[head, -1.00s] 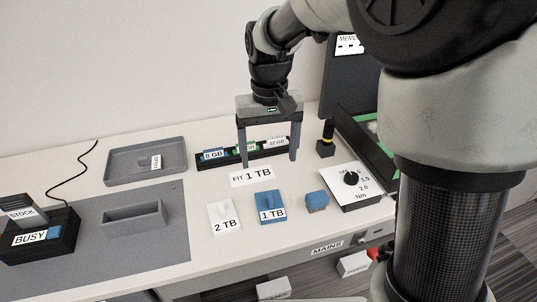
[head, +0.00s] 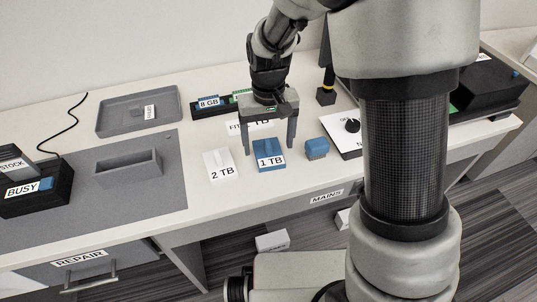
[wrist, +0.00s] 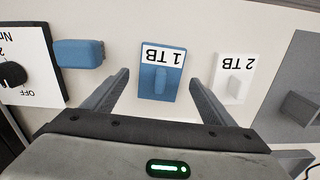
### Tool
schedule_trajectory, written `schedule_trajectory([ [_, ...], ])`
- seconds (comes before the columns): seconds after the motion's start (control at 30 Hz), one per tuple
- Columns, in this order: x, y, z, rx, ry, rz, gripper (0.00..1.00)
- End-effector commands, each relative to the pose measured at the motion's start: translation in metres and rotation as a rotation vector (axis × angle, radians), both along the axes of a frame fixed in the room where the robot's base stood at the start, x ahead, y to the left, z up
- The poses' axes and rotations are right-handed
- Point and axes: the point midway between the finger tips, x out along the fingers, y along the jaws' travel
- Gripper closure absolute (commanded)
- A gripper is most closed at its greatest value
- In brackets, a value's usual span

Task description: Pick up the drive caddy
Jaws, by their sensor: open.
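Two drive caddies lie side by side on the bench. One is blue with a white "1 TB" label (head: 268,155), also in the wrist view (wrist: 158,82). The other is white, labelled "2 TB" (head: 219,164), and shows in the wrist view (wrist: 235,80). Each has a raised grip. My gripper (head: 268,150) is open and empty. Its fingers point down behind and over the blue caddy in the head view. In the wrist view the blue caddy lies between and beyond the fingertips. A card reading "FIT 1 TB" (head: 235,128) is partly hidden behind my gripper.
A small blue block (head: 317,148) and the torque dial box (head: 350,125) stand to the right. A rack of memory modules (head: 208,104) is behind. To the left are a grey tray (head: 110,128), a grey slotted holder (head: 127,178) and the "BUSY" dock (head: 40,190).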

Motion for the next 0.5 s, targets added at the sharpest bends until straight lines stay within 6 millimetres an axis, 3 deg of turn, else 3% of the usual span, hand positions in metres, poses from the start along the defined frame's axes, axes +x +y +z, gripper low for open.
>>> schedule_trajectory([
  [0.1,-0.0002,-0.0001,-0.0183,0.000,0.002,-0.001,0.22],
  [0.33,0.0006,0.0001,-0.0193,0.000,-0.001,-0.001,0.22],
  [0.5,0.0005,0.0001,-0.0193,0.000,-0.001,-0.001,0.49],
])
